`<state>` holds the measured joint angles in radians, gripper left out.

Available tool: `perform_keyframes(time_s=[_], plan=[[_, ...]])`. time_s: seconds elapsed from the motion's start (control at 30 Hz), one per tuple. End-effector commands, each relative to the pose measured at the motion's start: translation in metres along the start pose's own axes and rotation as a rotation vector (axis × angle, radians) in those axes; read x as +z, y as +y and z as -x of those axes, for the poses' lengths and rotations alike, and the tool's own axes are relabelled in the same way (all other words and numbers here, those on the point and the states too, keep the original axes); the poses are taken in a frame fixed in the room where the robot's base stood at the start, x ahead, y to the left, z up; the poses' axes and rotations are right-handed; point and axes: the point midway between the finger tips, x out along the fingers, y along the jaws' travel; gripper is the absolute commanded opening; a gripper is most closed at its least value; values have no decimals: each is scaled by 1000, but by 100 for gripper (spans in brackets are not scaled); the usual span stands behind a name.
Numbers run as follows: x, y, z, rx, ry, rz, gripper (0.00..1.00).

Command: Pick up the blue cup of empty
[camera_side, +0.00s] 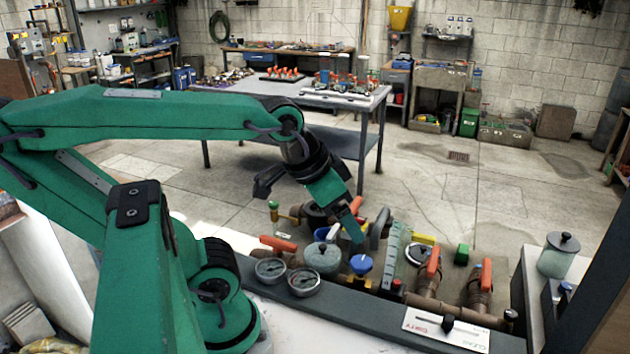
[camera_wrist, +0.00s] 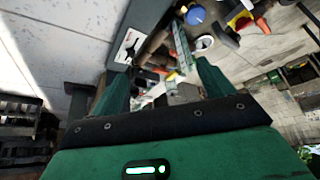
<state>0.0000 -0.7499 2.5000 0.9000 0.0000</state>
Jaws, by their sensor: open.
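My gripper (camera_side: 350,222) points down over the cluster of pipes and valves in the side view. In the wrist view my gripper (camera_wrist: 162,82) has its two green fingers apart, with nothing held between them. A blue-topped round piece (camera_side: 360,264) stands below the fingertips. A blue round top (camera_wrist: 195,15) shows at the wrist view's upper edge; I cannot tell which of the two it is. No cup interior is visible.
Pressure gauges (camera_side: 304,282), a grey-green lidded pot (camera_side: 322,258), orange-handled valves (camera_side: 433,263) and a pale green strip (camera_side: 391,252) crowd the work area. A white label plate (camera_side: 445,329) is at the front. A lidded jar (camera_side: 558,255) stands at right. Open floor lies beyond.

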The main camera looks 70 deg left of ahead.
Motion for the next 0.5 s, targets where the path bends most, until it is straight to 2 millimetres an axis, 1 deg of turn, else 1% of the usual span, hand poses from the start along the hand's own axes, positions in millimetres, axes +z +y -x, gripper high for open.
perform_keyframes(time_s=[0.13,0.23,0.5], plan=[[-2,0,4,0,2,0,80],[-6,0,11,0,2,0,80],[-25,0,46,0,4,0,80]])
